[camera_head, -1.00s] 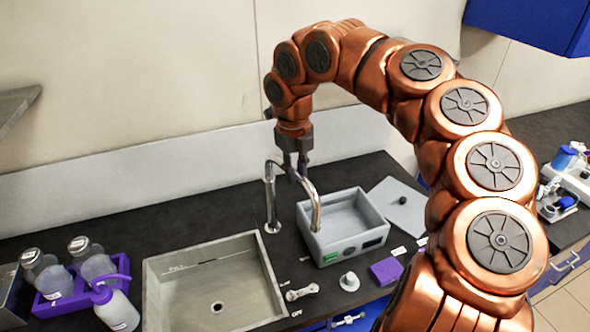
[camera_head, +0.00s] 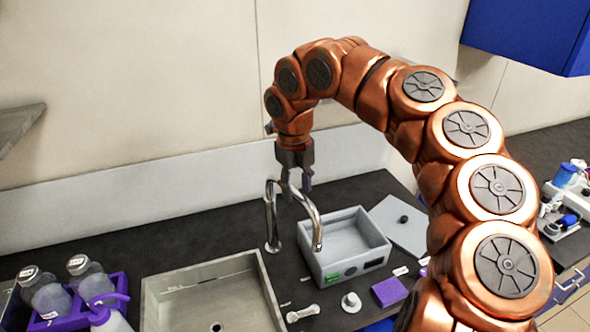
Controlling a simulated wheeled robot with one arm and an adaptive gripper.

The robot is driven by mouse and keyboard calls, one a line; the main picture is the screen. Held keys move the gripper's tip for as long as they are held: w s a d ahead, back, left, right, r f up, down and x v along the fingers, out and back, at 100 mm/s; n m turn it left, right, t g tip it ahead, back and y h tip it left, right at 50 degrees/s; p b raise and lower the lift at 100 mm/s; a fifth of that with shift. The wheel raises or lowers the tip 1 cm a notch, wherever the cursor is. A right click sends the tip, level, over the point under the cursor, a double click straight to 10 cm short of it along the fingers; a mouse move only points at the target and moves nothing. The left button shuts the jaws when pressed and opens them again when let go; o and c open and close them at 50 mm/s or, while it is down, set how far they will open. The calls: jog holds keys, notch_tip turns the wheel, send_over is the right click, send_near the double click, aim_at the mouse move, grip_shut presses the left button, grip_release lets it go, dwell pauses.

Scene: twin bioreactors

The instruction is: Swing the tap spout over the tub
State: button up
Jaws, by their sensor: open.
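The chrome tap (camera_head: 271,220) stands behind the sink, and its curved spout (camera_head: 314,222) reaches right and forward. In this view the spout's end overlaps the left wall of the grey tub (camera_head: 327,262); whether it is above the inside cannot be told exactly. The tub is open-topped, with a green label and dark panel on its front. My gripper (camera_head: 296,186) points down at the spout's upper bend, its fingers apart. The spout passes at or between the fingers; contact cannot be made out.
The grey sink (camera_head: 170,290) lies left of the tap. A flat grey lid (camera_head: 402,222) with a black knob lies right of the tub. A purple block (camera_head: 389,292), a white knobbed piece (camera_head: 351,302) and a white wrench-like piece (camera_head: 303,313) lie in front. Bottles in a purple rack (camera_head: 70,312) stand left.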

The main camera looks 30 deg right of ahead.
jog(key=shift+s+a+r, duration=0.1)
jog(key=shift+a+r, duration=0.05)
jog(key=shift+r, duration=1.4)
jog(key=shift+a+r, duration=0.1)
jog(key=shift+r, duration=1.45)
